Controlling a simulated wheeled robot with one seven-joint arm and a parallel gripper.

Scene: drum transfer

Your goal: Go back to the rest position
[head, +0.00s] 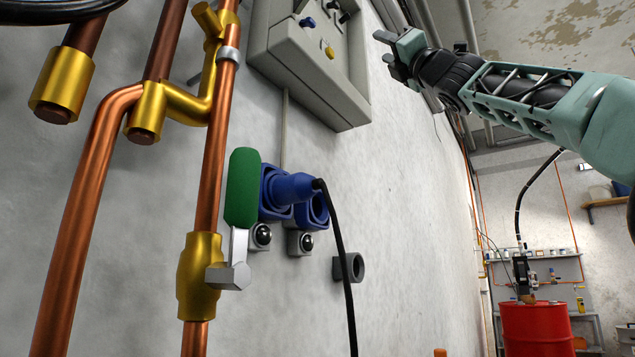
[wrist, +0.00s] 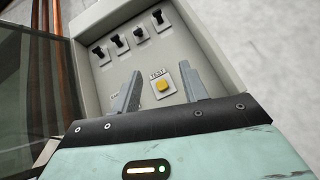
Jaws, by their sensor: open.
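My gripper (head: 393,57) is at the upper right of the head view, at the end of my teal arm, with empty jaws. In the wrist view its two grey fingers (wrist: 163,92) stand apart. Beyond them is a grey control box (wrist: 213,55) with a yellow button (wrist: 161,86) between the fingers and several black switches above it. The fingers look apart from the box, though the exact gap cannot be told. The control box also shows in the head view (head: 345,108), to the left of my gripper.
Copper pipes (head: 215,130) with a green-handled valve (head: 242,188) run up the wall at left. A blue plug (head: 290,188) sits in a wall socket, its black cable hanging down. A red drum (head: 538,328) stands at the far right.

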